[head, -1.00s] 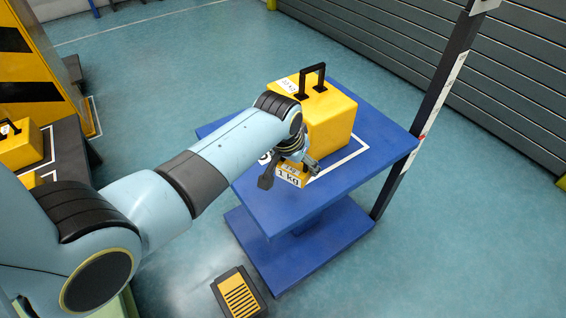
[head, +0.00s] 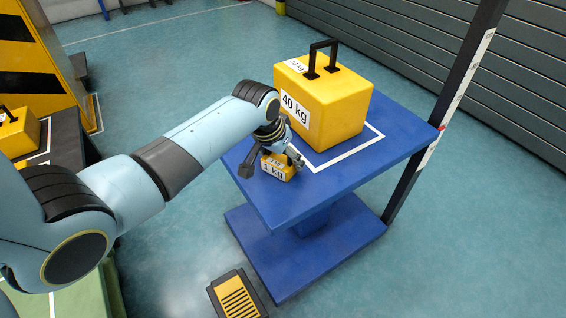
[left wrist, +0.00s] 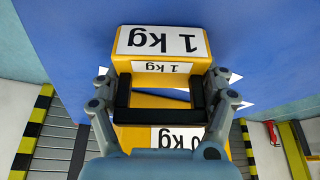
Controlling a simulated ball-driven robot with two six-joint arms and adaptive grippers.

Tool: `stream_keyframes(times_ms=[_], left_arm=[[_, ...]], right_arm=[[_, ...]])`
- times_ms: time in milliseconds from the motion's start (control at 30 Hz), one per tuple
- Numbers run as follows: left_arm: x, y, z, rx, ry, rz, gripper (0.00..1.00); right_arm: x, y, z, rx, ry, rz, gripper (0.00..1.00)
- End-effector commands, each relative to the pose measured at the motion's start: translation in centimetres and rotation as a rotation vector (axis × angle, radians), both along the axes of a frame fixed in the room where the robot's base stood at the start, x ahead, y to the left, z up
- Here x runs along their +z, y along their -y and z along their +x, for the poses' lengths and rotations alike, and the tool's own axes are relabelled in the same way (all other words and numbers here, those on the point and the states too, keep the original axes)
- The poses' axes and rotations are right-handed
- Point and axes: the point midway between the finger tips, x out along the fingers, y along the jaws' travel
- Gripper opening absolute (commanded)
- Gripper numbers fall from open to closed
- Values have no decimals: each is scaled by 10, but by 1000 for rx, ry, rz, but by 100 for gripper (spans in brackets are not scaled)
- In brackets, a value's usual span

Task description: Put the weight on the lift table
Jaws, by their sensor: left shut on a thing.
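A small yellow weight marked 1 kg (head: 278,171) is at the near left part of the blue lift table (head: 345,185), left of the white outline. My left gripper (head: 272,158) is shut on its black handle, with one finger on each side. In the left wrist view, the 1 kg weight (left wrist: 162,42) and its handle (left wrist: 160,115) sit between the fingers of my left gripper (left wrist: 160,95). Whether its underside touches the table top, I cannot tell. A large yellow weight marked 40 kg (head: 335,110) stands upright on the table, behind the small one. My right gripper is not in view.
A dark post (head: 440,130) with a scale stands by the table's right corner. A yellow-and-black pedal (head: 238,296) lies on the floor in front. Another yellow weight (head: 18,133) stands on a dark surface at the left. The table's front right part is clear.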

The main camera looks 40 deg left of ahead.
Motion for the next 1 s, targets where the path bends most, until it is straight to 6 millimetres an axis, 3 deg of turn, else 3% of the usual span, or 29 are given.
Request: stream_keyframes(times_ms=[333, 367, 533, 833, 1000], left_arm=[[2, 0, 2, 0, 6, 0, 17], [-1, 0, 0, 0, 1, 0, 76], [0, 0, 1, 0, 1, 0, 98], [1, 0, 1, 0, 2, 0, 100], [21, 0, -6, -1, 4, 0, 100]], right_arm=[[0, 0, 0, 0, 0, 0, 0], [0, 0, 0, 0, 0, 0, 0], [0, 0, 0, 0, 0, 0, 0], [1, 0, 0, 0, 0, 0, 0], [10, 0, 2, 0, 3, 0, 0]])
